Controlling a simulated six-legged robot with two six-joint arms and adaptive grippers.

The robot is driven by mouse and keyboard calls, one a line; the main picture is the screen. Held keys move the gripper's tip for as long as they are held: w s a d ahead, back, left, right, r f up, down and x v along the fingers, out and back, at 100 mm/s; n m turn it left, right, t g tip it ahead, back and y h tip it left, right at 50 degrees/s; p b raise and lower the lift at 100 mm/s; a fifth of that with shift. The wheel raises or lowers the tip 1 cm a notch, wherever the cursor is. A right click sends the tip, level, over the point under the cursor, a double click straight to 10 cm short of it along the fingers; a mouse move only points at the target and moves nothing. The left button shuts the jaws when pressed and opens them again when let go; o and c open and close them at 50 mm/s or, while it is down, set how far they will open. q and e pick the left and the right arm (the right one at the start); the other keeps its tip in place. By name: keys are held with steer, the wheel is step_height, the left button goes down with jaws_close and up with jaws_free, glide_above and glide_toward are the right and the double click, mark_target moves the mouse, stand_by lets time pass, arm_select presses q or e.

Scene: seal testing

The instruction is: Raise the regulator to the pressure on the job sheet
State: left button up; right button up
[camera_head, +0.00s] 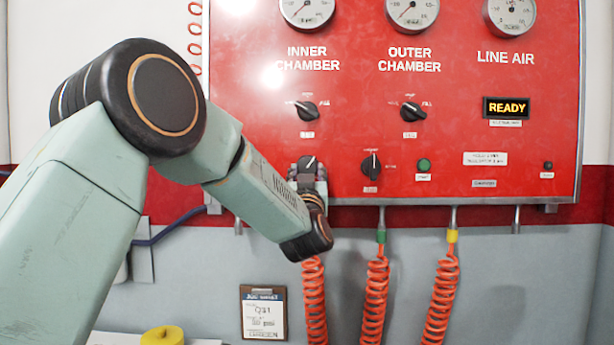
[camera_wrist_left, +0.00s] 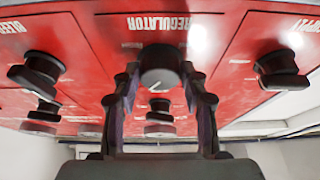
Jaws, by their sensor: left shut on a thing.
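The red test panel (camera_head: 340,130) fills the upper right of the head view. My left gripper (camera_head: 307,174) is at its lower left edge, shut on the regulator knob (camera_head: 307,163). In the left wrist view the dark round knob (camera_wrist_left: 160,70) sits between the two fingers, below the upside-down REGULATOR lettering. The job sheet (camera_head: 263,310) hangs on a clipboard on the wall below. It reads QS1 with a psi figure too small to read surely. The inner chamber gauge (camera_head: 307,10), outer chamber gauge (camera_head: 411,12) and line air gauge (camera_head: 509,14) are cut by the top edge.
A lit READY display (camera_head: 506,108) is at the right. Other black knobs sit near the gripper, such as the inner chamber knob (camera_head: 307,110) and a lower knob (camera_head: 371,165). Orange coiled hoses (camera_head: 374,300) hang below. A yellow roll (camera_head: 162,336) is at the bottom left.

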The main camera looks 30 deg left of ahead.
arm_select(q)
steer(key=shift+y, duration=0.3)
steer(key=o, duration=1.1)
steer(key=shift+n, duration=0.3)
steer(key=shift+o, duration=0.2)
steer(key=shift+d, duration=0.1)
steer(key=v, duration=1.2)
steer(key=shift+r, duration=0.15)
